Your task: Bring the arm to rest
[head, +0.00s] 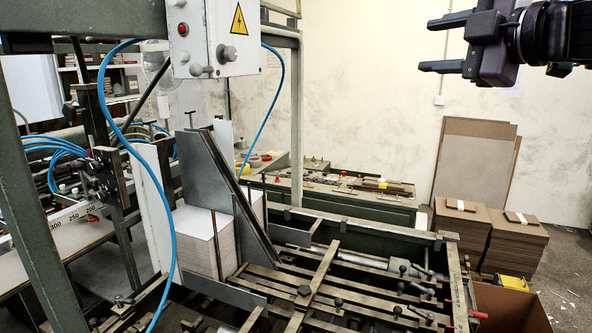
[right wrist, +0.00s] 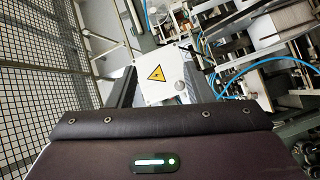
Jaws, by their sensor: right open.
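My right gripper (head: 445,43) is at the top right of the head view. Its two dark fingers point left and stand apart, with nothing between them. It is in the air in front of the pale wall, away from the machine. In the right wrist view the dark fingers (right wrist: 190,92) stand to either side of a light control box with a yellow warning sign, which is seen beyond them. My left gripper does not show in either view.
The feeder's green frame (head: 295,110) and control box (head: 215,38) stand at left and centre. A stack of greyboard (head: 205,240) sits in the feeder. More board stacks (head: 460,225), large sheets (head: 475,160) and a brown carton (head: 510,308) are at right. A wire grid (right wrist: 45,75) shows in the wrist view.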

